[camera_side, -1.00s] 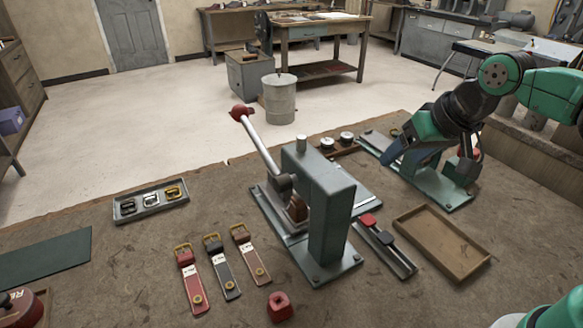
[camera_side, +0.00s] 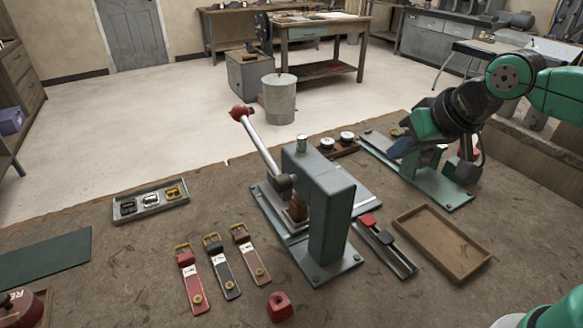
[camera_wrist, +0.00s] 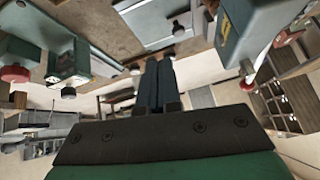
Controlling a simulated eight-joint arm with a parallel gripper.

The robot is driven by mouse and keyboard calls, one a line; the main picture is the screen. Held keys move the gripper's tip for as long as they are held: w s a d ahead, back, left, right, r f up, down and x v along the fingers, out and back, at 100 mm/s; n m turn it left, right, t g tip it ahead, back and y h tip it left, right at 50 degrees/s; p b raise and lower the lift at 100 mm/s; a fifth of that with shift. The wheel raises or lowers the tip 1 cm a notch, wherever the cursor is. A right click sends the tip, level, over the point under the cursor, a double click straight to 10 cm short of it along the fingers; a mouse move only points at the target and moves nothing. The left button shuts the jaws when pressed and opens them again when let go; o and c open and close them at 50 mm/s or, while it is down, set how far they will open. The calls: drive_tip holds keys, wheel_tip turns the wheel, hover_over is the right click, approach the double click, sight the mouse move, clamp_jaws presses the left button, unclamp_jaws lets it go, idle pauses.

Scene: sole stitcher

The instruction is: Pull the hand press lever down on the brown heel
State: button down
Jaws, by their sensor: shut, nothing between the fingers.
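The hand press (camera_side: 330,205) stands on the bench in the middle of the side view. Its lever (camera_side: 262,145) is raised and slants up to the left, ending in a red knob (camera_side: 241,113). The brown heel (camera_side: 298,209) sits under the press head, partly hidden by the press column. My gripper (camera_side: 395,153) is to the right of and behind the press in the side view, well apart from the lever. In the wrist view my gripper (camera_wrist: 158,78) has its dark fingers together with nothing between them.
A teal machine (camera_side: 440,190) stands close below my wrist. A wooden tray (camera_side: 442,243) and a narrow rack with a red block (camera_side: 385,246) lie right of the press. Leather straps (camera_side: 222,265) and a buckle tray (camera_side: 150,202) lie left.

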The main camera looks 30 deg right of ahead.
sight(242, 108)
drive_tip(key=w+a+r+m+y, duration=0.1)
drive_tip(key=w+a+r+m, duration=1.2)
drive_tip(key=w+m, duration=0.1)
drive_tip(key=shift+r+m, duration=0.3)
drive_tip(key=shift+m, duration=0.5)
drive_tip(key=x, duration=1.4)
drive_tip(key=shift+s, duration=0.2)
drive_tip(key=shift+a+f, duration=0.1)
drive_tip(key=shift+w+f, duration=0.1)
